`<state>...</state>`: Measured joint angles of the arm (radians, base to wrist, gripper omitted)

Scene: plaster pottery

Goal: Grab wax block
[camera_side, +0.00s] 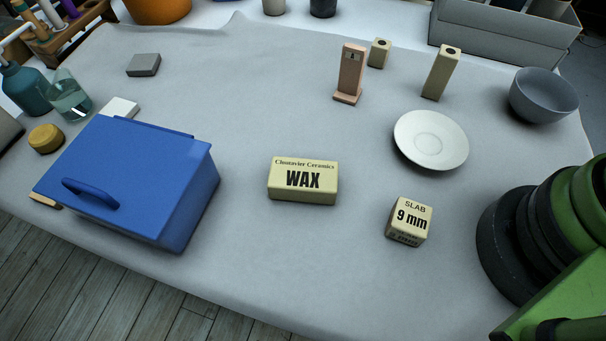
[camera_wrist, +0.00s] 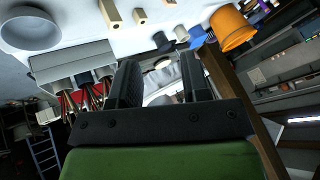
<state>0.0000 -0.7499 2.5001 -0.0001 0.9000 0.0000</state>
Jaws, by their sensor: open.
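The wax block (camera_side: 303,182) is a pale yellow block with "WAX" printed in black. It lies on the cloth-covered table (camera_side: 310,265) near the middle of the side view, with clear cloth around it. My gripper (camera_wrist: 160,78) shows only in the wrist view, its two dark fingers apart with nothing held between them. The wrist view looks toward the back of the table and the room, and the wax block is not in it. In the side view only a green and black part of my arm shows at the right edge.
A blue lidded box (camera_side: 150,165) stands left of the wax block. A "SLAB 9 mm" block (camera_side: 409,222) sits to its right, with a white plate (camera_side: 431,139) behind. A grey bowl (camera_side: 543,95) and upright blocks (camera_side: 350,72) stand farther back.

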